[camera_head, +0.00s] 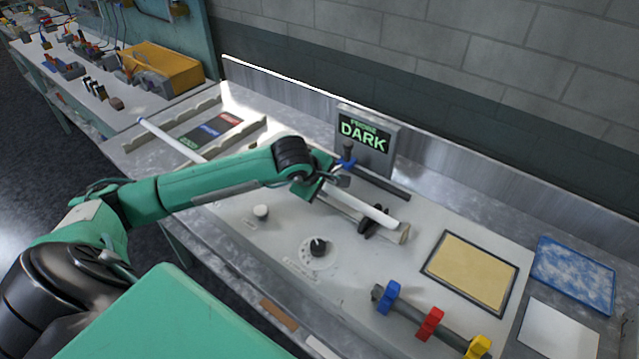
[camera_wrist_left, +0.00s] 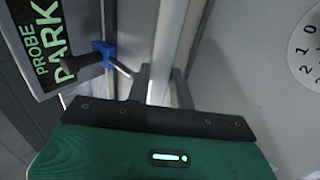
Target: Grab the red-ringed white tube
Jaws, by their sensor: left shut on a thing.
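A white tube (camera_head: 376,214) lies above the middle of the bench, slanting down to the right past a dark support. My left gripper (camera_head: 328,188) is shut on this tube; in the left wrist view the tube (camera_wrist_left: 168,50) runs between the two fingers (camera_wrist_left: 161,88). I see no red ring on its visible part; the stretch inside the gripper is hidden. My right gripper is not in view.
A dial (camera_head: 318,247) and white knob (camera_head: 261,212) are in front. Blue, red and yellow clips (camera_head: 430,323), a tan pad (camera_head: 470,270) and blue tray (camera_head: 574,275) lie right.

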